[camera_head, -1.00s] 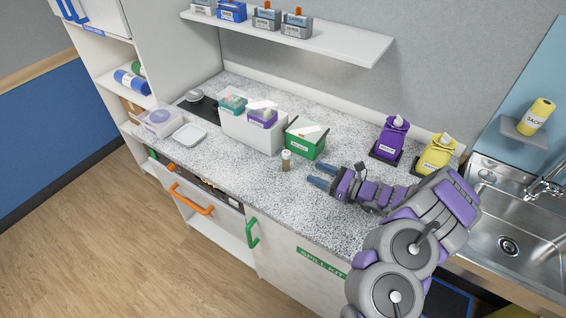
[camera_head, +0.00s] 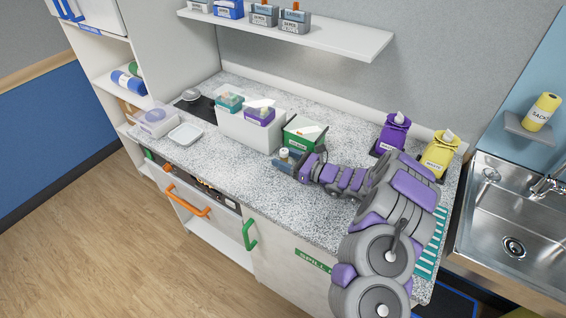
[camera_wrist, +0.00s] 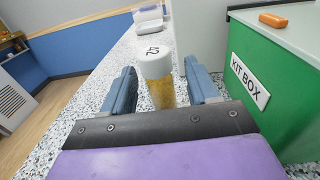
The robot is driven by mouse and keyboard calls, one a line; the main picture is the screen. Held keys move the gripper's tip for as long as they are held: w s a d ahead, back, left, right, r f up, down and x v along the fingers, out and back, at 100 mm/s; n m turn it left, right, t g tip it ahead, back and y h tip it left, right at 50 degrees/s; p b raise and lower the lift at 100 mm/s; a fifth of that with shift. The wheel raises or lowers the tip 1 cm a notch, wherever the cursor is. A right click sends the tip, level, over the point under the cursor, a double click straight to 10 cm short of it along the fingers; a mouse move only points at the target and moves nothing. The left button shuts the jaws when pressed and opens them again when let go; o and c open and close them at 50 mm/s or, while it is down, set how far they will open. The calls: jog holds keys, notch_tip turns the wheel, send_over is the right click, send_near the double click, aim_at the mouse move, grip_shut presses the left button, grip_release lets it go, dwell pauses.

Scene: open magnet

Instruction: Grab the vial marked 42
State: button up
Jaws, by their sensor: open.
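The vial (camera_wrist: 160,78) has a white cap marked 42 and an amber body, and stands upright on the speckled counter. In the wrist view it is between the two blue fingers of my gripper (camera_wrist: 162,88), with a gap visible on the left side and a small one on the right. My gripper is open around it. In the head view the vial's white cap (camera_head: 284,153) shows at my gripper (camera_head: 286,163), and the fingers hide most of its body.
A green kit box (camera_wrist: 262,85) stands close on the right in the wrist view; it also shows in the head view (camera_head: 304,135). A white bin (camera_head: 240,131) with small boxes stands left of it. Purple (camera_head: 391,134) and yellow (camera_head: 439,154) packs stand at the right. The counter's front is clear.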

jog(key=shift+w+r, duration=0.1)
jog(key=shift+w, duration=0.05)
jog(key=shift+c, duration=0.2)
jog(key=shift+a, duration=0.3)
jog(key=c, duration=0.6)
jog(key=shift+d, duration=0.2)
jog(key=c, duration=0.4)
